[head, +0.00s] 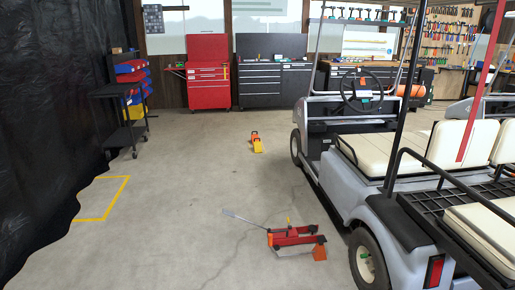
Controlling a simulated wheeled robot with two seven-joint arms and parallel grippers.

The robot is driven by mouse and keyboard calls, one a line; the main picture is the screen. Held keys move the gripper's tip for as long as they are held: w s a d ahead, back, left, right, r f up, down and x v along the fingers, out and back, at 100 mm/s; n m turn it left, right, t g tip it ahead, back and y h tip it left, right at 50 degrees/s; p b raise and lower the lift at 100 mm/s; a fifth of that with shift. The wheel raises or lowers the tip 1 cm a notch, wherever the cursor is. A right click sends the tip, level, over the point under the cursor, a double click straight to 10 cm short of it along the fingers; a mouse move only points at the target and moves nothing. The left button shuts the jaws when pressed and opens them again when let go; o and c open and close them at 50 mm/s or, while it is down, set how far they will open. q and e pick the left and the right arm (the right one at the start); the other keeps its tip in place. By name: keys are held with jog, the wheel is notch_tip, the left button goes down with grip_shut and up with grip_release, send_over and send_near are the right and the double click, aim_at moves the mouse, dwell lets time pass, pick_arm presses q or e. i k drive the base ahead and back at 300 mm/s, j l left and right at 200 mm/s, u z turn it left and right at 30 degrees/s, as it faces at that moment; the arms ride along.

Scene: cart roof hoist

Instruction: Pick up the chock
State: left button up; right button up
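An orange wedge-like piece (319,253) shows at the right end of a red floor jack (292,237) near the cart's rear wheel. I cannot tell whether that piece is separate from the jack. Neither of my grippers is in view.
A golf cart (368,208) fills the right side. A black curtain (50,120) hangs at left, near a black shelf cart (124,120). Red (208,85) and black (270,85) tool cabinets stand at the back.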

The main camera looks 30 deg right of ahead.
aim_at(256, 145)
jog(key=i+u, duration=0.1)
jog(key=i, duration=0.2)
jog(key=i+l+z, duration=0.15)
jog(key=i+z, duration=0.15)
jog(key=i, duration=0.65)
jog(key=i+z, duration=0.35)
jog(key=i, duration=0.65)
jog(key=i+j, duration=0.2)
jog(key=i, duration=0.6)
jog(key=i+j+u, duration=0.1)
jog(key=i, duration=0.7)
jog(key=i+j, duration=0.2)
jog(key=i, duration=0.6)
jog(key=i+l+z, duration=0.25)
jog(key=i+z, duration=0.2)
jog(key=i, duration=0.3)
jog(key=i+z, duration=0.5)
jog(key=i, duration=0.3)
jog(key=i+j+z, duration=0.45)
jog(key=i, duration=1.55)
jog(key=i+u, duration=0.1)
jog(key=i, duration=1.15)
